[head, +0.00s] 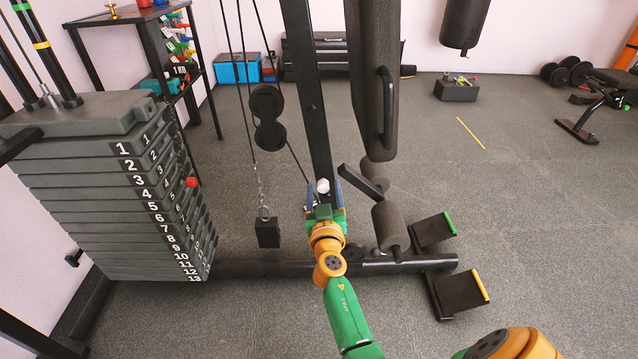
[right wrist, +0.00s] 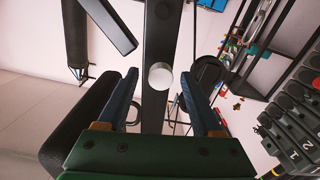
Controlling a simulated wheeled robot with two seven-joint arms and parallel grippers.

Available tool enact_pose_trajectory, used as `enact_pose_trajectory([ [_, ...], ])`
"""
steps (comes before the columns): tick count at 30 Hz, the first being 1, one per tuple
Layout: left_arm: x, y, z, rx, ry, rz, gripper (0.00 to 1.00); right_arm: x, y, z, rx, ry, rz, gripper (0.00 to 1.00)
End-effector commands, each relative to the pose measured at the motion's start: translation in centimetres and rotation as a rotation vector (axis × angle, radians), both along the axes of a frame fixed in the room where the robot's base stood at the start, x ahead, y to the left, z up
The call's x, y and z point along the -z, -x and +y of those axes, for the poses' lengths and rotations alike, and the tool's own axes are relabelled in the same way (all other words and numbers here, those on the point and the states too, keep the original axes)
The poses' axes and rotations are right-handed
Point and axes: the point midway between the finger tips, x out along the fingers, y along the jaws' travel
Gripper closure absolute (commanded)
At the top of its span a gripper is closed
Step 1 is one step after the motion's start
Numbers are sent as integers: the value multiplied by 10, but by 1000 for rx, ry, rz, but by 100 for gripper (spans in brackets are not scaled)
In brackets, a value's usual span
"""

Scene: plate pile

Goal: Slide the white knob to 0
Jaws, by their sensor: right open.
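The white knob (head: 322,186) sits on the black upright post (head: 308,100) of the weight machine. It also shows in the right wrist view (right wrist: 160,76), round and white on the post's face. My right gripper (head: 325,194) is open at the knob. In the right wrist view its two blue fingers (right wrist: 160,92) stand on either side of the post, with the knob between them in the picture and a gap on each side. I cannot tell how far the fingertips are from it in depth. No 0 mark can be made out on the post. My left gripper is not in view.
A numbered weight stack (head: 110,190) with a red pin (head: 191,182) stands at the left. A chain with a black block (head: 268,232) hangs left of the gripper. A padded lever (head: 372,80) and a roller (head: 390,225) are close on the right. Footrests (head: 460,295) stand lower right.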

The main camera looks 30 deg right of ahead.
Motion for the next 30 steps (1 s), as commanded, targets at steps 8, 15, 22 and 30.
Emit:
enact_pose_trajectory([
  [8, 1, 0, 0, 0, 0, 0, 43, 1, 0, 0, -1, -1, 1, 52],
  [15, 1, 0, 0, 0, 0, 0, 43, 1, 0, 0, -1, -1, 1, 100],
  [22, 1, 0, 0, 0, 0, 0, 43, 1, 0, 0, -1, -1, 2, 100],
  [30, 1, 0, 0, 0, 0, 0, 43, 1, 0, 0, -1, 0, 2, 100],
])
